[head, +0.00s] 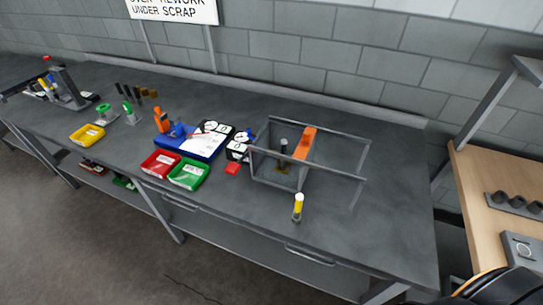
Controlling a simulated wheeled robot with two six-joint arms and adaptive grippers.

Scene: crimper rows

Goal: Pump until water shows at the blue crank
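A small blue part (178,130) stands at the left end of a blue tray or board (207,150) on the long grey bench. It is too small to tell whether it is the blue crank. I see no water near it. No pump can be made out for certain; an orange upright piece (161,120) stands just left of the blue part, and an orange bar (305,144) crosses a grey open frame (262,166). Neither of my grippers can be made out in the head view.
Red (161,163) and green (188,175) bins sit at the bench front, a yellow bin (87,134) farther left. A yellow-and-white cylinder (298,207) stands right of them. The bench's right end is clear. A wooden table (490,220) stands at right. A dark curved shape fills the lower right corner.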

